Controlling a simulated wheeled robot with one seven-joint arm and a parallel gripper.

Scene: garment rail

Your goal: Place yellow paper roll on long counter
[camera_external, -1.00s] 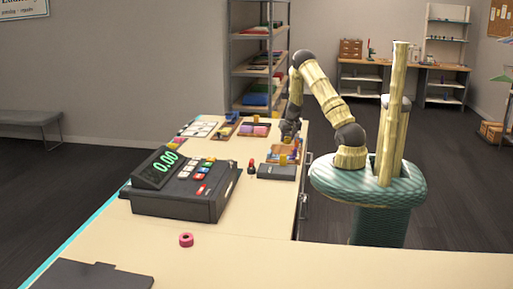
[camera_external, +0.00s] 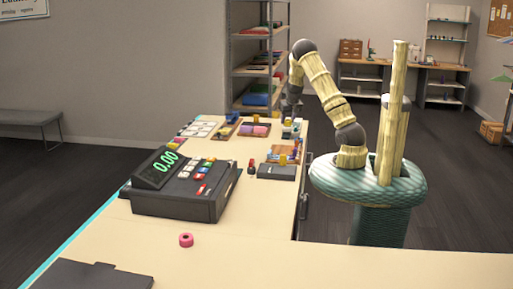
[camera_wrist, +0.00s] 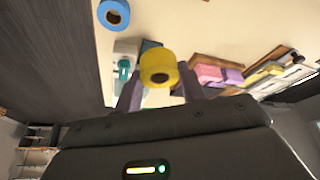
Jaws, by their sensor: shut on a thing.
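The yellow paper roll (camera_wrist: 158,66) is between the two fingers of my gripper (camera_wrist: 160,86) in the wrist view, its round end with the dark core hole showing. My gripper is shut on it, and the roll appears held above the counter. In the external view my gripper (camera_external: 289,113) hangs over the far part of the pale long counter (camera_external: 262,215), near a small white and green device (camera_external: 291,129). The roll cannot be made out clearly in that view.
A blue roll (camera_wrist: 114,14) lies near the counter edge in the wrist view. Pink and purple stacks (camera_wrist: 218,74) sit in a wooden tray. The near counter is mostly bare.

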